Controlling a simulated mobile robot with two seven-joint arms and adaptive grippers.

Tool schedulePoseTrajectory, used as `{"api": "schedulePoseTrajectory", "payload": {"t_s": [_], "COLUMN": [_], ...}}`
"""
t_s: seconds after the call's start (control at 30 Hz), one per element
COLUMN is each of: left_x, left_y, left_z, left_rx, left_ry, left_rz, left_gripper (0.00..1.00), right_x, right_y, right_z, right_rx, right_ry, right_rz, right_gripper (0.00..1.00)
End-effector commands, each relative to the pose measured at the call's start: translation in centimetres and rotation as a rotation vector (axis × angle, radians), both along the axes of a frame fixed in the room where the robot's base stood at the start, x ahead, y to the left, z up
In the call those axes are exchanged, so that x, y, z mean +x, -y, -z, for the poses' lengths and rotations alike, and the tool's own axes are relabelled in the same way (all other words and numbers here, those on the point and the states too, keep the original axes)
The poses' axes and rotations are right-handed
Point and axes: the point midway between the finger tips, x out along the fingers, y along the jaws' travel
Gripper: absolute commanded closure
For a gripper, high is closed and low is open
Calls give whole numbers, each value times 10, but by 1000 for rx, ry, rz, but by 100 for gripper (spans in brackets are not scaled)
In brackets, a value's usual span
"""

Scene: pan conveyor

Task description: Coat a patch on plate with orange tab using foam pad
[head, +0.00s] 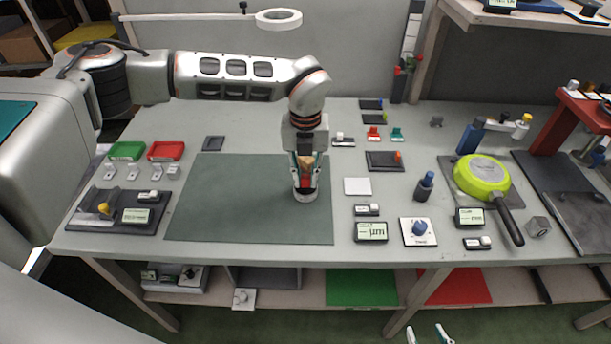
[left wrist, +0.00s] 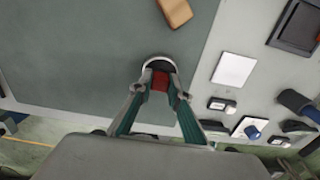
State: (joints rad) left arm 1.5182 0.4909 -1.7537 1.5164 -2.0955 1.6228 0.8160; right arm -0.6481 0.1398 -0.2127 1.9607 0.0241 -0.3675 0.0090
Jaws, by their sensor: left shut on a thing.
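My left gripper (head: 304,184) is shut on a red block-shaped grip with a pale round base, which looks like the foam pad (left wrist: 158,64). It is over the green mat, near its right part; I cannot tell whether the base touches the mat. The dark plate with the orange tab (head: 380,162) lies flat to the right of the mat, apart from the pad. My right gripper's fingertips (head: 428,335) show at the bottom edge, apart and empty.
A tan block (left wrist: 175,12) is just beyond the pad. A white tile (head: 357,187) lies between mat and plate. Small dials and displays stand at the front right, with a lime pan (head: 481,174) further right. The mat's left part (head: 225,195) is clear.

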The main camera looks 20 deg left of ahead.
Motion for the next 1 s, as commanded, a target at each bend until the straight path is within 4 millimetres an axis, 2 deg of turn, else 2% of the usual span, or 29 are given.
{"api": "schedulePoseTrajectory", "payload": {"t_s": [0.27, 1.0], "left_x": [-1, 0], "left_y": [0, 0], "left_z": [0, -53], "left_rx": [1, 0], "left_ry": [-2, 0], "left_rz": [1, 0], "left_gripper": [100, 100], "right_x": [0, 2], "right_y": [0, 0], "right_z": [-1, -36], "right_rx": [0, 1], "right_ry": [0, 6], "right_rz": [0, 1], "right_gripper": [60, 60]}}
